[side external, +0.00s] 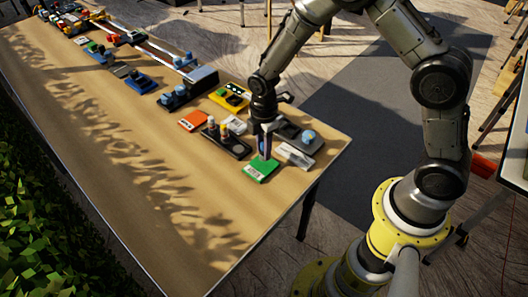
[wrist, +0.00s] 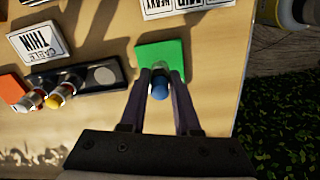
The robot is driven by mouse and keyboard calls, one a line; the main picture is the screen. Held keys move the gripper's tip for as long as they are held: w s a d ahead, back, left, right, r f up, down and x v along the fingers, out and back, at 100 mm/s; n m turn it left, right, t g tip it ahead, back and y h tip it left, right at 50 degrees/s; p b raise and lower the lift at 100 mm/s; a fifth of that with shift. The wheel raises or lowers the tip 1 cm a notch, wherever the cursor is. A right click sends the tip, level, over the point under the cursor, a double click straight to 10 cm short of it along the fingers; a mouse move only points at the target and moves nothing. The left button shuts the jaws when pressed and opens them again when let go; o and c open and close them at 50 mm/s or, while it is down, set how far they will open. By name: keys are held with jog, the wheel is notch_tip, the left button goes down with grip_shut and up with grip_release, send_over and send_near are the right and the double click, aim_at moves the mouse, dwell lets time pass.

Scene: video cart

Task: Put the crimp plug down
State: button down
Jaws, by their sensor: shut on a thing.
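The crimp plug shows in the wrist view as a small piece with a round blue end (wrist: 160,90), between the fingertips. My gripper (wrist: 161,76) is shut on it. In the side external view my gripper (side external: 266,152) points down over a green block (side external: 258,171) near the table's front right corner. The green block also shows in the wrist view (wrist: 172,50), just beyond the fingertips. The fingers mostly hide the plug in the side view. I cannot tell whether the plug touches the green block.
A black tray (wrist: 104,76) with small bottles lies left of the green block, beside an orange block (side external: 193,121). The table (side external: 150,200) is bare toward the front left.

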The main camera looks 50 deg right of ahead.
jog(key=shift+f, duration=1)
jog(key=shift+f, duration=0.15)
jog(key=c, duration=0.6)
grip_release()
jog(key=shift+c, duration=0.2)
notch_tip(320, 180, up, 13)
jog(key=shift+s+f, duration=0.1)
jog(key=shift+f, duration=0.1)
jog(key=s+d+r+m+t, duration=0.2)
jog(key=s+r+m, duration=0.3)
jog(key=s+r, duration=0.25)
jog(key=s+d+r+m+t, duration=0.2)
jog(key=s+r+m, duration=0.3)
jog(key=s+r, duration=0.25)
jog(key=s+r+m+t, duration=0.1)
jog(key=s+m, duration=0.4)
jog(key=s, duration=0.3)
jog(key=shift+d+t, duration=0.3)
jog(key=shift+d, duration=0.05)
